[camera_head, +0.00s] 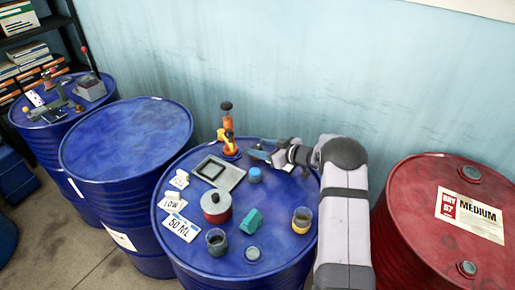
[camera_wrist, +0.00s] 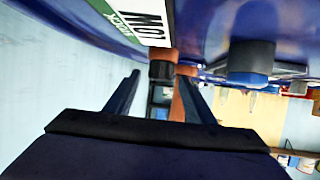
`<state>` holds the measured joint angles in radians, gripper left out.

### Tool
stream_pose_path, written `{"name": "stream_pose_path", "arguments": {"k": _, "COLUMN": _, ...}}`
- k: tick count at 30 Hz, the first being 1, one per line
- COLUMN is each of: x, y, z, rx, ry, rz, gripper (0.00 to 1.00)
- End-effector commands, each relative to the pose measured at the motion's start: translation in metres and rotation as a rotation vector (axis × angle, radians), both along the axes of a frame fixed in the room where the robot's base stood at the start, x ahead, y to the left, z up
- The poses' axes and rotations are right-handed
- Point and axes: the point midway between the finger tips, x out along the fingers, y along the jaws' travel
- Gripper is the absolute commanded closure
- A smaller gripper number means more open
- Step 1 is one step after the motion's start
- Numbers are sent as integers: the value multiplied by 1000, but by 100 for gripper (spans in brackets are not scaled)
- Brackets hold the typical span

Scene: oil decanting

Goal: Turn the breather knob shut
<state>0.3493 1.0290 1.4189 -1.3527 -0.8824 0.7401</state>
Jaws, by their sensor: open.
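An orange fitting (camera_head: 229,143) with a black knob (camera_head: 226,106) on top stands upright at the back of the middle blue drum. I cannot tell which of its parts is the breather knob. My gripper (camera_head: 259,151) is just right of the fitting, low over the drum top, reaching left. In the wrist view the two dark fingers are spread apart. An orange part (camera_wrist: 178,104) with a black end (camera_wrist: 162,70) shows between and beyond the fingertips (camera_wrist: 158,76). Whether the fingers touch it I cannot tell.
The drum top also holds a grey tray (camera_head: 233,181), a blue cap (camera_head: 254,175), a red and grey pot (camera_head: 216,207), a green block (camera_head: 251,221), two small cups and label cards. A red drum (camera_head: 420,215) stands at right. The wall is close behind.

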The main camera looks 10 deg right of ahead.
Motion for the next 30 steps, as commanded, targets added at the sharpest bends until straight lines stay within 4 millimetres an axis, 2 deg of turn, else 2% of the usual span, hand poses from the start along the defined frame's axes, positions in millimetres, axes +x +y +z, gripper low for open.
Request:
{"name": "stream_pose_path", "arguments": {"k": 6, "x": -22, "y": -17, "z": 11, "rx": 1, "ry": -2, "rz": -2, "gripper": 51}}
{"name": "stream_pose_path", "arguments": {"k": 12, "x": -35, "y": -25, "z": 18, "rx": 1, "ry": -2, "rz": -2, "gripper": 51}}
{"name": "stream_pose_path", "arguments": {"k": 30, "x": -35, "y": -27, "z": 23, "rx": -9, "ry": -6, "rz": -16, "gripper": 51}}
